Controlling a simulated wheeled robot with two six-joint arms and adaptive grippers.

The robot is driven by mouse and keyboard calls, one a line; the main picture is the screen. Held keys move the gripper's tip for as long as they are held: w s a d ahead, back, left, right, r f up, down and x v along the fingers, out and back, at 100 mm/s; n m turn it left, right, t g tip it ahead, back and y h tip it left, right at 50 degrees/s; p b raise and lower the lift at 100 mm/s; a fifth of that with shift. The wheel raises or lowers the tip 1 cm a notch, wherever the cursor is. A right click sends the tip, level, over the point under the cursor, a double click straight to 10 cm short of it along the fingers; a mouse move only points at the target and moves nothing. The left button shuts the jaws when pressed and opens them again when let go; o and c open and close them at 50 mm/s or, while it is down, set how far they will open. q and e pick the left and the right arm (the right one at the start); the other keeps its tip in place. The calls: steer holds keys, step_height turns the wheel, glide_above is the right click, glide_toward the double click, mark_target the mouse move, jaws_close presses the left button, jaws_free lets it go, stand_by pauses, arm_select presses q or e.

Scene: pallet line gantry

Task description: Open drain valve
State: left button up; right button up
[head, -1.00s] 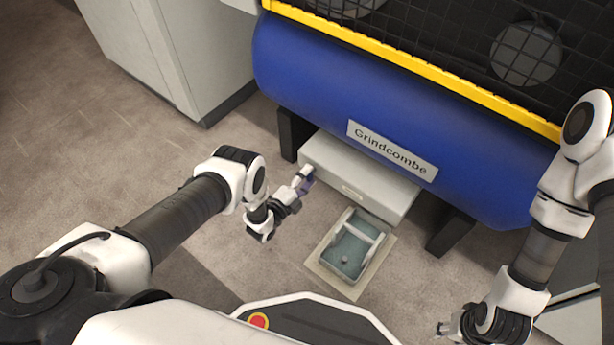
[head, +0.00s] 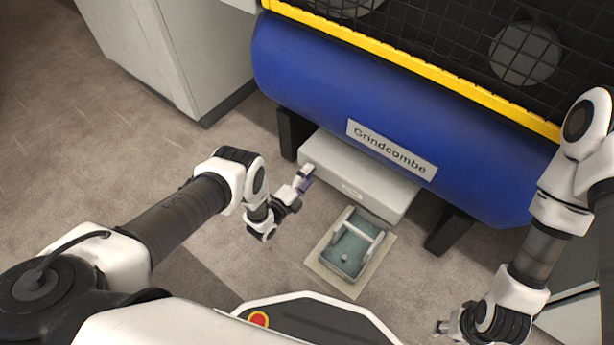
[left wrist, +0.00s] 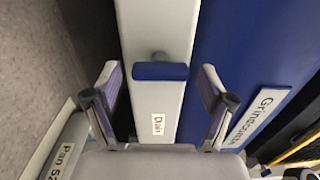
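The drain valve shows in the left wrist view as a blue bar handle (left wrist: 160,71) on a short grey stem. It lies crosswise on a pale grey box (left wrist: 157,25) with a "Drain" label (left wrist: 157,124). My left gripper (left wrist: 158,82) is open, with one finger on each side of the handle and a gap to both of its ends. In the head view my left gripper (head: 303,180) is at the left end of the pale box (head: 365,178), and I cannot make out the handle there. My right gripper (head: 441,328) is at the lower right, away from the box; its fingers are too small to read.
The blue tank (head: 400,110) labelled "Grindcombe" lies above the box. A drain pan (head: 347,268) with a crossbar sits on a mat on the floor before it. A grey cabinet (head: 165,50) stands at the back left. Black tank legs (head: 450,231) flank the box.

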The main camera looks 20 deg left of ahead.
arm_select(q)
steer(key=shift+s, duration=0.1)
steer(key=v, duration=1.2)
